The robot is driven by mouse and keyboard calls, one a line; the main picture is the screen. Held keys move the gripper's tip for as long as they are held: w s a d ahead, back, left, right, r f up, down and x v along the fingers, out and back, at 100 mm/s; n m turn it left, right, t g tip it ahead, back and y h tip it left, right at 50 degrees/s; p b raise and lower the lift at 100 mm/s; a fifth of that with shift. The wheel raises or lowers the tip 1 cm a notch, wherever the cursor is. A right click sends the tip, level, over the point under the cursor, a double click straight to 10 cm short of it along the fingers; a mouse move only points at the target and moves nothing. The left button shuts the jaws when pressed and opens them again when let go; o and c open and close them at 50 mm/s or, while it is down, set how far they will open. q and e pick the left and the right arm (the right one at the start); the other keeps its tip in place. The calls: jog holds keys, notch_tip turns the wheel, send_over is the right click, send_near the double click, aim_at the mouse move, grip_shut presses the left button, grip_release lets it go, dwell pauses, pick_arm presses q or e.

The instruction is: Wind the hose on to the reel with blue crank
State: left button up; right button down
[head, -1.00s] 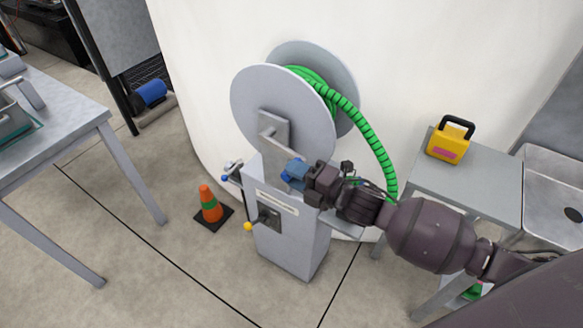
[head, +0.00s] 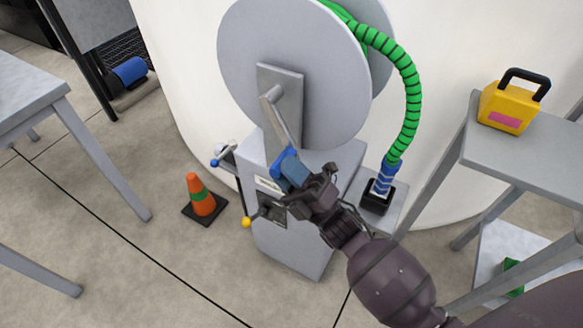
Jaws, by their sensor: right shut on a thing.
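The reel has large grey discs (head: 240,60) and stands on a grey cabinet (head: 300,245). A green ribbed hose (head: 408,85) comes off the reel's top and hangs down on the right. Its blue end (head: 384,175) meets a black block on a small grey shelf. The crank arm (head: 280,122) slopes down from the reel's hub to a blue handle (head: 284,160). My right gripper (head: 293,176) is shut on the blue handle, in front of the cabinet. Its fingers hide part of the handle. My left gripper is not in view.
A small blue-tipped lever (head: 216,162) and a yellow-knobbed lever (head: 247,221) stick out left of the cabinet. An orange cone (head: 201,196) stands on the floor. A yellow box (head: 508,106) sits on a grey table (head: 545,165) at right. Another table (head: 30,95) is at left.

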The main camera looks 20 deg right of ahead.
jog(key=shift+w+a+f, duration=0.35)
jog(key=shift+w+a, duration=0.15)
jog(key=shift+w, duration=0.15)
jog(key=shift+w+a+f, duration=0.3)
jog(key=shift+w+a, duration=0.2)
jog(key=shift+w, duration=0.1)
jog(key=c, duration=0.9)
grip_release()
